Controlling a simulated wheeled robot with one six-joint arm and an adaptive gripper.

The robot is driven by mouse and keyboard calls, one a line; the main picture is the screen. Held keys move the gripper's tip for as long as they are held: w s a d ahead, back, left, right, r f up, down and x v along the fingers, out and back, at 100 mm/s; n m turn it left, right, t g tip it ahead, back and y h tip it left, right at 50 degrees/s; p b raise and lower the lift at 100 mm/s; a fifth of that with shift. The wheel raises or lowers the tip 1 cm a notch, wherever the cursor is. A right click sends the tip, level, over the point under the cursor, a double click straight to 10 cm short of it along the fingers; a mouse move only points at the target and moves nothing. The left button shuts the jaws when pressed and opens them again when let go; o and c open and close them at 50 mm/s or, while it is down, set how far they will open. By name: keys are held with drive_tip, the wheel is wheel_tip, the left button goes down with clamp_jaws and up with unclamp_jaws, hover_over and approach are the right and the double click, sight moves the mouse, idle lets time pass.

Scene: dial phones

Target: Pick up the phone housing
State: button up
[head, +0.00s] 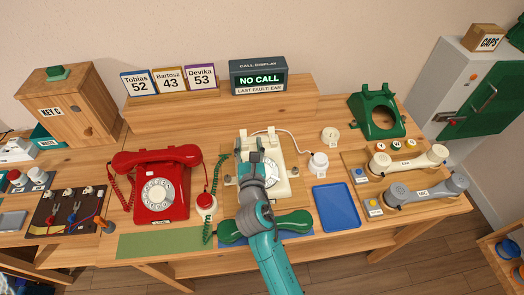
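A green phone housing (366,122) with a round opening in its front stands upright at the back right of the table. A cream phone (286,170) with a dial sits on a wooden board at the middle. My gripper (250,147) is over the left part of the cream phone, well left of the green housing and apart from it. My arm hides part of the cream phone. The fingers are too small and too closely overlapped with the phone to tell whether they are open or shut.
A red phone (160,186) stands at the left. A green handset (290,223) lies at the front, partly behind my arm. A blue tray (336,207), a white round part (318,164) and a board with cream and grey handsets (425,192) lie to the right. A display (258,79) stands behind.

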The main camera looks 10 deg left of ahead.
clamp_jaws()
